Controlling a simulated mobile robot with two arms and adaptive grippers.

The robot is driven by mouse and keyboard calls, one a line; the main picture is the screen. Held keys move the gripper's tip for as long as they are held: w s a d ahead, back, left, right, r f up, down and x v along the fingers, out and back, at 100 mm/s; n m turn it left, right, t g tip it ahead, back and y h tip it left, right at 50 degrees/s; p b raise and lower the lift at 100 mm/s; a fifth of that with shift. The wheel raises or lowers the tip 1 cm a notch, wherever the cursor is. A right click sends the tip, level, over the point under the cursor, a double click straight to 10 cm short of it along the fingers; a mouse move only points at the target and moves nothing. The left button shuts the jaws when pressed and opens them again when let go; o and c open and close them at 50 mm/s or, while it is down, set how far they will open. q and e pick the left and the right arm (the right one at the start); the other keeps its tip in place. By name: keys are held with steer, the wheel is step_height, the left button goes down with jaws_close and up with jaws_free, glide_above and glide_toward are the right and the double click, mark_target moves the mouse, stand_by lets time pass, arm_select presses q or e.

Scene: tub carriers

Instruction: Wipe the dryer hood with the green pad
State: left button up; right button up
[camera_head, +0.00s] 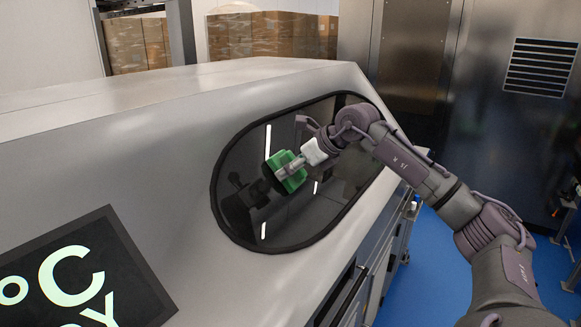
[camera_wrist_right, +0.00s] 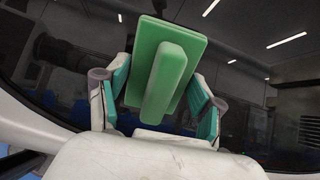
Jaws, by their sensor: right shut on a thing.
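The dryer hood (camera_head: 150,130) is a large pale grey housing with a dark oval window (camera_head: 335,195) in its sloping side. I cannot tell for sure whether the pad touches the glass. In the right wrist view the pad (camera_wrist_right: 178,60) shows as a green plate with a raised green grip bar between the fingers of the right gripper (camera_wrist_right: 155,95). My left gripper is not in view.
A dark display panel (camera_head: 85,270) with white characters is on the hood at lower left. Brown cartons (camera_head: 265,38) stand behind the hood. A steel cabinet with a vent (camera_head: 540,66) is at the back right. Blue floor (camera_head: 435,265) shows on the right.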

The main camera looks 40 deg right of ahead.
steer(key=shift+w+d+p, duration=0.15)
steer(key=shift+d, duration=0.4)
steer(key=shift+w+d+p, duration=0.15)
steer(key=shift+d, duration=0.35)
steer(key=shift+w+d+r+p, duration=0.15)
steer(key=shift+d+p, duration=0.2)
steer(key=shift+d, duration=0.25)
steer(key=shift+w+d+f+p, duration=0.15)
steer(key=shift+d+p, duration=0.2)
steer(key=shift+d, duration=0.2)
steer(key=shift+w+d, duration=0.2)
steer(key=shift+d, duration=0.4)
steer(key=shift+w+d+r+p, duration=0.15)
steer(key=shift+w+d+p, duration=0.05)
steer(key=shift+d+p, duration=0.65)
steer(key=shift+w+d+f, duration=0.1)
steer(key=shift+w+d, duration=0.05)
steer(key=shift+d, duration=0.25)
steer(key=shift+w+d+f, duration=0.1)
steer(key=shift+d, duration=0.3)
steer(key=shift+w+d, duration=0.25)
steer(key=shift+d, duration=0.6)
steer(key=shift+w+d, duration=0.25)
steer(key=shift+d, duration=0.6)
steer(key=shift+v, duration=3)
